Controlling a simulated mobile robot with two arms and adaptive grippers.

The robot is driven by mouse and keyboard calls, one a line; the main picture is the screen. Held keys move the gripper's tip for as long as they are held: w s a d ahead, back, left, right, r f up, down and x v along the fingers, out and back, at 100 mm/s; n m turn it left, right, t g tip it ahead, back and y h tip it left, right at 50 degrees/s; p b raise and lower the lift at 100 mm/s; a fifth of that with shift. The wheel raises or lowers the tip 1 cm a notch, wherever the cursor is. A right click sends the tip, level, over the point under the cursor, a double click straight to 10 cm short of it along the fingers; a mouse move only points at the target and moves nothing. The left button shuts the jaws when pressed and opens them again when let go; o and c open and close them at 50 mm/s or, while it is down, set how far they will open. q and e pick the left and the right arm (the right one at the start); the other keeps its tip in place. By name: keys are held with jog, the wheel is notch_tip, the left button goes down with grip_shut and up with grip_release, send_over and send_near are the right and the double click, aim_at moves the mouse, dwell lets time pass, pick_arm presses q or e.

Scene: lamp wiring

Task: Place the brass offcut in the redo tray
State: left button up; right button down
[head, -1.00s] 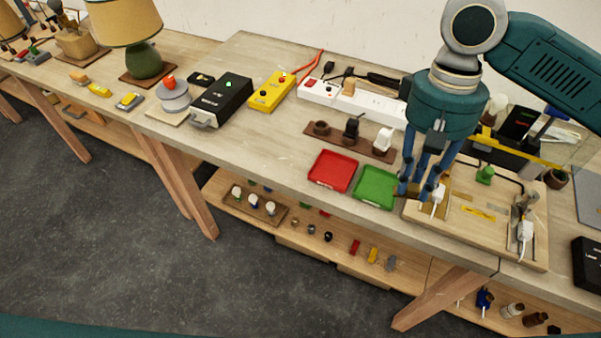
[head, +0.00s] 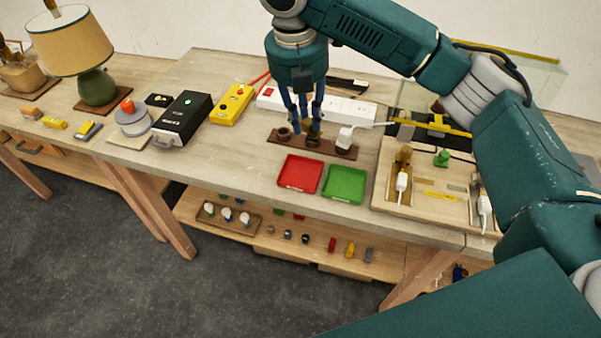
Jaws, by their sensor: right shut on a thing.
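My right gripper (head: 303,136) points down at the middle of the brown holder strip (head: 272,138). The red tray (head: 300,173) and the green tray (head: 345,184) lie side by side in front of the strip, and both look empty. Their lettering is too small to read. I cannot pick out the brass offcut for certain; a flat yellow piece (head: 441,195) lies on the wooden wiring board (head: 425,210). My left gripper is not in view.
A white plug (head: 345,138) stands at the strip's right end, close to the fingers. A white power strip (head: 345,108) lies behind. A yellow box (head: 232,104) and a black box (head: 183,118) stand to the left. Bare tabletop lies left of the red tray.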

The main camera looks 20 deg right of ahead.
jog(key=n, duration=0.1)
jog(key=w+n, duration=0.1)
jog(key=n, duration=0.2)
jog(key=shift+w+r, duration=0.15)
jog(key=shift+w, duration=0.2)
jog(key=n, duration=0.2)
jog(key=w+n, duration=0.1)
jog(key=n, duration=0.1)
jog(key=shift+w+t+y, duration=0.15)
jog(key=shift+t+y, duration=0.15)
jog(key=shift+y, duration=0.1)
jog(key=shift+w+n+p, duration=0.1)
jog(key=shift+n+p, duration=0.2)
jog(key=p, duration=0.3)
send_over(300, 175)
jog(key=f, duration=1.4)
jog(key=shift+s+a+f, duration=0.1)
jog(key=shift+s+f, duration=0.2)
jog(key=shift+f, duration=0.05)
notch_tip(300, 175, down, 5)
jog(key=shift+r+p, duration=0.1)
jog(key=shift+p, duration=0.45)
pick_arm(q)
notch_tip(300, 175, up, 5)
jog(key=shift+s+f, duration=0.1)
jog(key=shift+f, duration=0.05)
pick_arm(e)
jog(key=shift+f, duration=0.2)
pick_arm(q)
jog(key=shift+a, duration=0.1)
